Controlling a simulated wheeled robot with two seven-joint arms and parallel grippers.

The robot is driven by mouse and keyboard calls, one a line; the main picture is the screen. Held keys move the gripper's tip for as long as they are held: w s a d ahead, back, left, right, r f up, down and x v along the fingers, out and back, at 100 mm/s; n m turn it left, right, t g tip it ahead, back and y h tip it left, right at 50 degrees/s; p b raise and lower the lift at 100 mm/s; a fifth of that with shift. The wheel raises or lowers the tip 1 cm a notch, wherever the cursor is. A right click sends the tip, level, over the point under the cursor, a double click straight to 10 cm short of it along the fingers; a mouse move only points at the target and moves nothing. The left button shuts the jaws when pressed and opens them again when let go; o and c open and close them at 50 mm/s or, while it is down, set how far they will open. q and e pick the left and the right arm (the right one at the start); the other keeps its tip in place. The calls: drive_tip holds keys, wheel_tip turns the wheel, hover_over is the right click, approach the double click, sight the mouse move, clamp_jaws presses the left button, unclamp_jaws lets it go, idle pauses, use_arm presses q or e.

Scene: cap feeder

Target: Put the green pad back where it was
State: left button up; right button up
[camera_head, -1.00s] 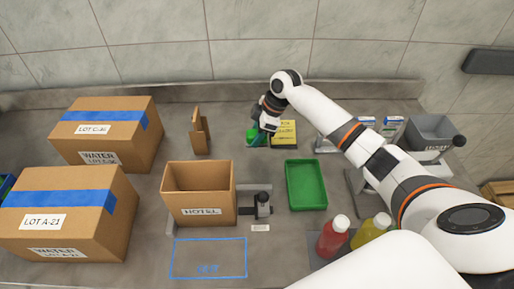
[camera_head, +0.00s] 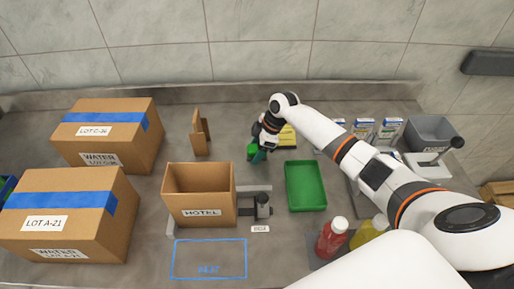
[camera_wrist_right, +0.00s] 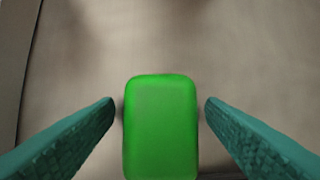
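The green pad (camera_wrist_right: 160,128) is a bright green rounded block between the two teal fingers of my right gripper (camera_wrist_right: 160,105) in the right wrist view. A narrow gap seems to show beside each fingertip, but the pad moves along with the gripper. In the head view the pad (camera_head: 253,151) shows at the fingers of my right gripper (camera_head: 259,156), above the table behind the green tray. How high it is above the surface is hard to tell. My left gripper is not in view.
A yellow note (camera_head: 287,136) lies just right of the gripper, partly hidden by my arm. A green tray (camera_head: 306,207), an open carton marked HOTEL (camera_head: 200,197) and a small brown stand (camera_head: 200,138) are nearby. Red (camera_head: 332,240) and yellow (camera_head: 368,232) bottles stand in front.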

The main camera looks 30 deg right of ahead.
drive_tip(key=shift+r, duration=0.25)
drive_tip(key=b+v, duration=0.1)
drive_tip(key=v, duration=1)
drive_tip(key=shift+r, duration=0.4)
drive_tip(key=shift+d, duration=0.1)
